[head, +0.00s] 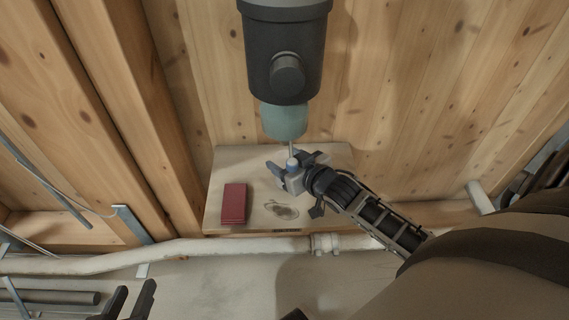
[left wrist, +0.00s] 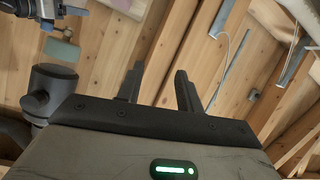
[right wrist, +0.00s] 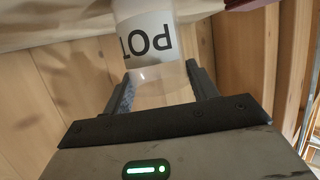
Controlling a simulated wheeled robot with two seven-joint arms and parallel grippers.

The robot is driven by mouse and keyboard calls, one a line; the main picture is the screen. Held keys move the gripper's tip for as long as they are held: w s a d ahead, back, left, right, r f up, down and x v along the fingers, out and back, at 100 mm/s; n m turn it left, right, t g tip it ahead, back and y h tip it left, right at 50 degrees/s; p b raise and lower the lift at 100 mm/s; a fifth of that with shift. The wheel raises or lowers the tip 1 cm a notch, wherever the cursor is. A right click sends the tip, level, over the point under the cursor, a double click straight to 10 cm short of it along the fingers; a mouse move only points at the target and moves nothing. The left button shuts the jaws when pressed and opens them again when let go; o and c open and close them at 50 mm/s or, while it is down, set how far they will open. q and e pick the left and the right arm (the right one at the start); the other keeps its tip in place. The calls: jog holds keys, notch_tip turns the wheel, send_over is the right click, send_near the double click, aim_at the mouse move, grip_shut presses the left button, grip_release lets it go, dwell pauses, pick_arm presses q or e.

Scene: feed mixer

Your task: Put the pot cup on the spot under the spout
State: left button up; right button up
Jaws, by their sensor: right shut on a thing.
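A dark machine (head: 285,55) hangs at the top centre of the head view, with a teal cone (head: 284,120) and a thin metal spout (head: 291,148) below it. My right gripper (head: 291,176) is just under this spout, above the pale board. It is shut on the pot cup (right wrist: 150,38), a clear cup with a white label whose letters read upside down in the right wrist view. The gripper mostly hides the cup in the head view. A dark ring-like mark (head: 281,210) shows on the board, below the gripper in the picture. My left gripper (left wrist: 157,88) is open and empty.
The pale board (head: 330,155) stands against a wooden plank wall. A dark red block (head: 233,204) lies on its left part, left of the right gripper. A white pipe (head: 170,250) runs along the front of the board. The board's right part looks clear.

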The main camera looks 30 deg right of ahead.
jog(key=shift+w+f+b, duration=0.25)
jog(key=shift+w+b, duration=0.05)
jog(key=shift+w, duration=0.3)
jog(key=shift+s, duration=0.1)
jog(key=shift+r, duration=0.15)
jog(key=o, duration=1)
pick_arm(q)
jog(key=shift+d+r+t+h, duration=0.2)
jog(key=shift+r+t+h, duration=0.1)
jog(key=shift+r, duration=0.2)
pick_arm(e)
jog(key=shift+o, duration=0.2)
